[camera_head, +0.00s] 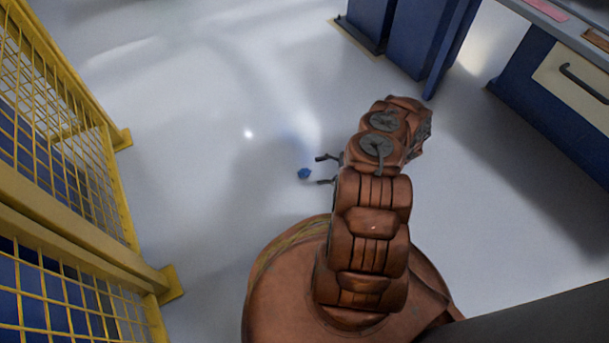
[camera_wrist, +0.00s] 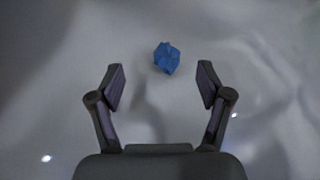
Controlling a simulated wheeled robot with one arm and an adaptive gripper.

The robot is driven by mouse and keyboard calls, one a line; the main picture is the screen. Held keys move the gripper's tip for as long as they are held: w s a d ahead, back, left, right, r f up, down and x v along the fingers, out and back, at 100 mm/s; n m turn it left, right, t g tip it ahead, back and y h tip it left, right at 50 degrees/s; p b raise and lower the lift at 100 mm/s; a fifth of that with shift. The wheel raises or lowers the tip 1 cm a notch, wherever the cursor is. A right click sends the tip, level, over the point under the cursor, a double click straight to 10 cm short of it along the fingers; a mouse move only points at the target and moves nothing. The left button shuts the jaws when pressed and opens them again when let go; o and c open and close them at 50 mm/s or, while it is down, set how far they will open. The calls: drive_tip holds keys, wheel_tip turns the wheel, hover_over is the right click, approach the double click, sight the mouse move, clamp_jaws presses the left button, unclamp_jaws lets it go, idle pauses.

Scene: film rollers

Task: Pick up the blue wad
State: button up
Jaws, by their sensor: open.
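The blue wad (camera_head: 304,173) is a small crumpled lump on the pale floor, a little left of my arm in the head view. In the wrist view the wad (camera_wrist: 167,58) lies just beyond the fingertips and about midway between them. My gripper (camera_head: 320,170) is open and empty, with its two fingers pointing left on either side of the line to the wad. The open fingers also show in the wrist view (camera_wrist: 161,80). I see no contact between the fingers and the wad, and their height above the floor is hard to tell.
A yellow mesh fence (camera_head: 70,150) runs along the left. Blue cabinets (camera_head: 415,45) stand at the top, and a blue bench with a drawer (camera_head: 570,80) stands at the top right. The glossy floor around the wad is clear.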

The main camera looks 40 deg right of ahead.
sight(305, 170)
drive_tip(key=shift+b+x, duration=0.4)
drive_tip(key=shift+x, duration=0.6)
drive_tip(key=b+x, duration=0.3)
drive_tip(key=x, duration=0.1)
drive_tip(key=shift+w+f, duration=0.2)
drive_tip(key=shift+w, duration=0.1)
drive_tip(key=shift+w+a, duration=0.2)
drive_tip(key=c, duration=1)
drive_tip(key=shift+r, duration=0.1)
drive_tip(key=shift+r+p, duration=0.45)
drive_tip(key=shift+r, duration=0.2)
drive_tip(key=r+p, duration=0.2)
drive_tip(key=shift+s+d+r, duration=0.15)
drive_tip(key=shift+s+r, duration=0.25)
drive_tip(key=s+d+p, duration=0.1)
drive_tip(key=s+p, duration=0.1)
drive_tip(key=s, duration=0.3)
drive_tip(key=s+d+p, duration=0.1)
drive_tip(key=s+p, duration=0.1)
drive_tip(key=s, duration=0.3)
drive_tip(key=s+p, duration=0.1)
drive_tip(key=s, duration=0.4)
drive_tip(key=shift+d+r+p, duration=0.4)
